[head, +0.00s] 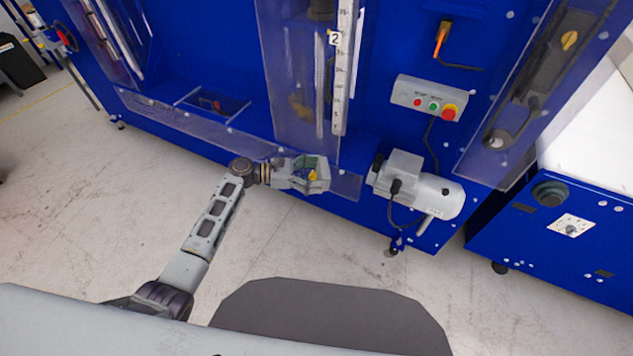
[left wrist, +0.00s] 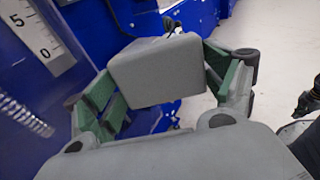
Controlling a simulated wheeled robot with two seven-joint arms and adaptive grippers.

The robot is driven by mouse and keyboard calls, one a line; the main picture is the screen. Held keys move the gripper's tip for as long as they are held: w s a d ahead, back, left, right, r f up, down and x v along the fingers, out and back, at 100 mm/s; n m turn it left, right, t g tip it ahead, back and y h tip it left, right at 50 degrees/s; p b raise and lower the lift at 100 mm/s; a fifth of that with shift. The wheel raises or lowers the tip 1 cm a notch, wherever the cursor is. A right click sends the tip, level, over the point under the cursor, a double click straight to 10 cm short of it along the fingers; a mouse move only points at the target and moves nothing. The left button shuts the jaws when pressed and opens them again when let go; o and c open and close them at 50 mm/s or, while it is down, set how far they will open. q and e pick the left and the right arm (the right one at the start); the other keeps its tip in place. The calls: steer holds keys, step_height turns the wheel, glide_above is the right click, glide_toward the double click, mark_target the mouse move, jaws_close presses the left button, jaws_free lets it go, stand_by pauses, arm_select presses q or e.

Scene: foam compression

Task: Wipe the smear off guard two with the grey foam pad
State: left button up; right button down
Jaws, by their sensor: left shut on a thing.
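The grey foam pad (left wrist: 157,72) sits between the green-lined fingers of my left gripper (left wrist: 160,88), which is shut on it. In the head view my left gripper (head: 318,174) is low in front of the blue machine, just below the foot of guard two. I cannot make out the pad clearly there. Guard two (head: 285,125) is a clear upright panel beside a scale strip with a "2" label (head: 335,38). I cannot clearly tell a smear on it from the parts behind.
A grey motor (head: 435,192) juts out right of my left gripper. Above it is a button box (head: 428,98). Another clear guard (head: 520,100) stands at the right, and a low clear panel (head: 180,125) runs left. The floor (head: 90,220) in front is open.

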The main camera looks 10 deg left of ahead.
arm_select(q)
steer(key=shift+w+a+r+n+t, duration=0.2)
steer(key=shift+w+n+t, duration=0.2)
steer(key=shift+t, duration=0.2)
steer(key=w+a+r+n+t+y, duration=0.3)
steer(key=a+r+n+t+y, duration=0.1)
steer(key=a+n+t+y, duration=0.1)
steer(key=w+a+r+n+t+y, duration=0.4)
steer(key=a+t, duration=0.3)
steer(key=a, duration=0.3)
steer(key=shift+w+a+r+n+y, duration=0.2)
steer(key=shift+w+r+n+y, duration=0.15)
steer(key=shift+r+n, duration=0.35)
arm_select(e)
steer(key=shift+w, duration=0.1)
arm_select(q)
steer(key=shift+w+f, duration=0.15)
steer(key=shift+b+x, duration=0.7)
steer(key=shift+x, duration=2.15)
arm_select(e)
steer(key=shift+w+d+f, duration=0.35)
steer(key=shift+w+d, duration=0.05)
steer(key=shift+d, duration=0.15)
steer(key=shift+w+d+f, duration=0.3)
steer(key=shift+w+d, duration=0.05)
steer(key=shift+d, duration=0.2)
steer(key=shift+s, duration=0.1)
